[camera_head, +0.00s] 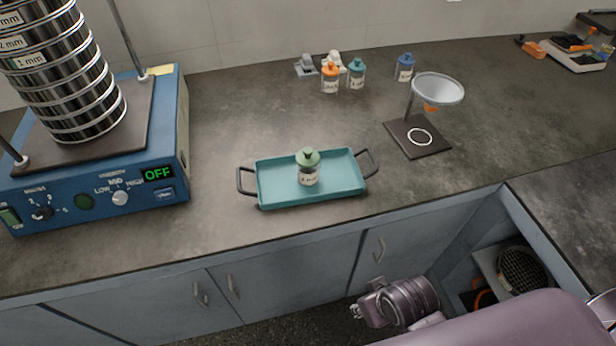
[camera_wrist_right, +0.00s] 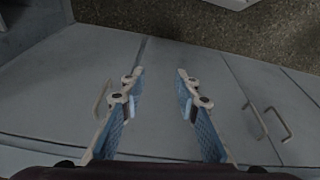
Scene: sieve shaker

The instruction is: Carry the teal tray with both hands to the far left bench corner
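The teal tray (camera_head: 275,187) lies flat on the bench near its front edge, with a dark loop handle at its left end (camera_head: 244,181) and another at its right end (camera_head: 371,163). A small jar (camera_head: 308,170) with a green lid and a label stands upright in it. My right gripper (camera_wrist_right: 160,76) is open and empty in the right wrist view, with cabinet doors behind it. In the head view my right arm is low at the right, below the bench front, apart from the tray. My left gripper is not in view.
A blue sieve shaker (camera_head: 185,140) with a steel sieve stack (camera_head: 85,110) stands left of the tray, its display reading OFF. A funnel stand (camera_head: 418,140) is behind right. Several jars (camera_head: 357,75) stand at the back. An open compartment (camera_head: 470,262) is below right.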

